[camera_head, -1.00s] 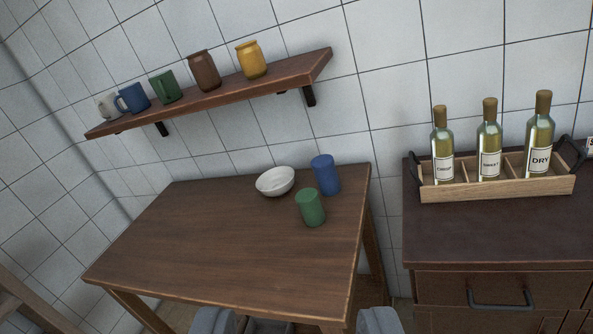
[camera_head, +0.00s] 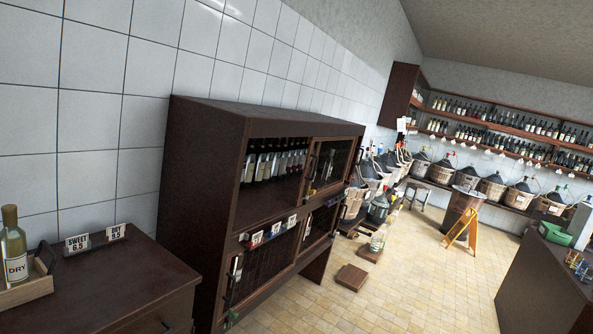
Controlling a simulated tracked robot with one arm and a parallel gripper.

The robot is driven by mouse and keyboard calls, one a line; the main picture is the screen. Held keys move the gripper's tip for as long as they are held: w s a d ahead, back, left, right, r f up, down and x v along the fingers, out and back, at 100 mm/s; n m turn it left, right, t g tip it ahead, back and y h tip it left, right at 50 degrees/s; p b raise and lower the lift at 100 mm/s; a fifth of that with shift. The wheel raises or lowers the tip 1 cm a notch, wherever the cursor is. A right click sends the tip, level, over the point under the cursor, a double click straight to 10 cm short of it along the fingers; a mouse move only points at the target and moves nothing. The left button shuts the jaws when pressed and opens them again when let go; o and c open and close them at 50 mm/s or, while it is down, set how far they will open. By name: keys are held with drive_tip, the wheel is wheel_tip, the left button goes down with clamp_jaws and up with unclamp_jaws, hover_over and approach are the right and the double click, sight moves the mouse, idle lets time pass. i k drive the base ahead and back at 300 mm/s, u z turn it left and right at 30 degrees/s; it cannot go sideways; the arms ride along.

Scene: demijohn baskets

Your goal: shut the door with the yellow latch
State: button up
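A dark wooden cabinet (camera_head: 205,150) with several compartments and doors stands against the tiled wall, left of the middle. A small yellowish spot (camera_head: 312,191) shows low on the near edge of its upper right door (camera_head: 332,163); it may be the yellow latch, but it is too small to be sure. I cannot tell how far that door stands open. A lower left door (camera_head: 262,270) with a mesh front has a small green spot (camera_head: 233,315) near its bottom edge. My gripper is out of view.
A dark counter (camera_head: 110,285) with a bottle tray (camera_head: 25,290) and two price signs stands at near left. Tiled floor (camera_head: 400,300) is open right of the cabinet, with low wooden blocks (camera_head: 352,277). A yellow floor sign (camera_head: 463,230) and a dark counter (camera_head: 540,285) stand farther right.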

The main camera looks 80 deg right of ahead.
sight(299, 200)
drive_tip(key=z, duration=2.2)
drive_tip(key=i, duration=2.4)
drive_tip(key=z, duration=0.1)
